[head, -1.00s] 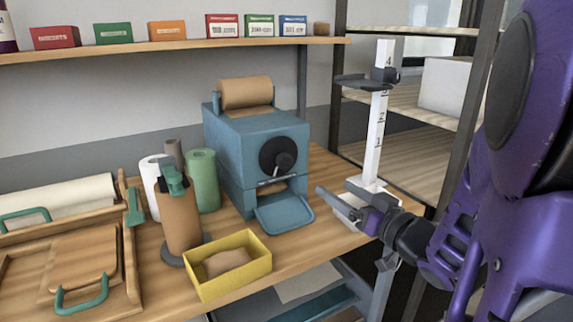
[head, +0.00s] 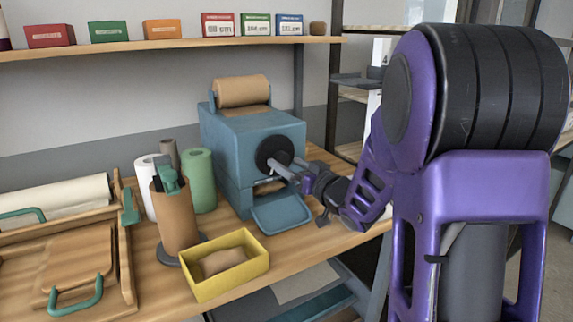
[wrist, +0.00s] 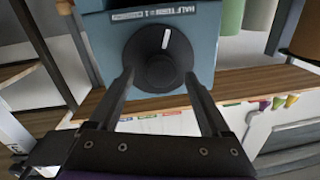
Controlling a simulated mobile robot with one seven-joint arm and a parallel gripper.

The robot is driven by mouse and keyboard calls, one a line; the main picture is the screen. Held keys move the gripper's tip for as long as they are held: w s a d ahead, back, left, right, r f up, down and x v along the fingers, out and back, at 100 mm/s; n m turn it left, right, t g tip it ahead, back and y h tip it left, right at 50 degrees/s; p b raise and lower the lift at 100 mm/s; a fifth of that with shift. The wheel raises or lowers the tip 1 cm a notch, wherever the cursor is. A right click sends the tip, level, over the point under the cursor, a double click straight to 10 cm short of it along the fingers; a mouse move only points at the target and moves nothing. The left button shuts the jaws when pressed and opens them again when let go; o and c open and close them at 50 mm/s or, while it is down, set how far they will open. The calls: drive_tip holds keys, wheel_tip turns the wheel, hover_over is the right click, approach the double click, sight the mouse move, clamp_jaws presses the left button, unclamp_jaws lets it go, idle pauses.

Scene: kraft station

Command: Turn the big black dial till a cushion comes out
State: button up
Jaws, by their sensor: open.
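The big black dial (head: 275,152) is on the front face of the blue machine (head: 225,140), above its output tray (head: 283,212), which holds no cushion. In the wrist view the round dial (wrist: 158,60) shows a raised knob with a white mark pointing up, slightly right. My gripper (head: 292,172) is at the dial in the head view and hides part of it. In the wrist view my gripper (wrist: 160,80) is open, one finger on each side of the dial's lower part. I cannot tell whether the fingers touch it.
A yellow bin (head: 250,262) with a brown paper cushion (head: 222,262) stands left of the tray. A brown paper roll (head: 242,92) is on the machine. A white scale column (head: 374,105) is behind my arm. Green and brown rolls stand left.

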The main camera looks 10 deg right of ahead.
drive_tip(key=shift+w+a, duration=0.25)
drive_tip(key=shift+w, duration=0.3)
clamp_jaws()
